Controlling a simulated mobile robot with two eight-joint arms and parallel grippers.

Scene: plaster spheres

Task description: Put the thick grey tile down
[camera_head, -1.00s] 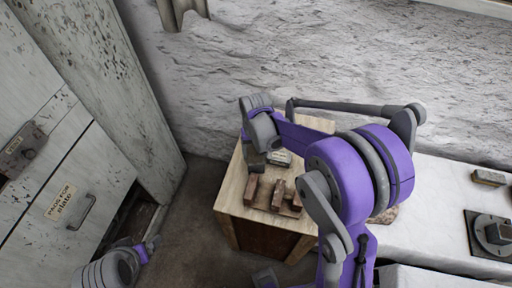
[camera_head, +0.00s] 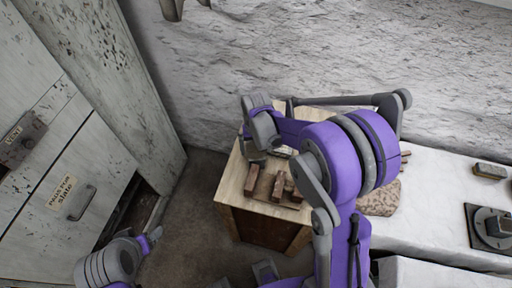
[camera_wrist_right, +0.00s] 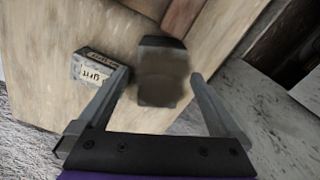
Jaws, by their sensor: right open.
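The thick grey tile (camera_wrist_right: 160,88) is a dark grey block in the right wrist view. It appears to rest on the pale wooden top (camera_wrist_right: 50,30). My right gripper (camera_wrist_right: 158,76) is open around it, with a finger on each side and a visible gap to both. In the head view my right gripper (camera_head: 256,157) is over the left part of the wooden stand (camera_head: 235,183), and the tile is mostly hidden there. My left arm shows at the lower left of the head view; its end (camera_head: 150,239) is too small to read.
A small labelled box (camera_wrist_right: 95,69) lies left of the tile, near my left-hand finger. Several reddish-brown blocks (camera_head: 278,186) stand near the stand's front. A white bench (camera_head: 435,205) with a dark metal fixture (camera_head: 490,228) is at right. Drawers (camera_head: 70,190) are at left.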

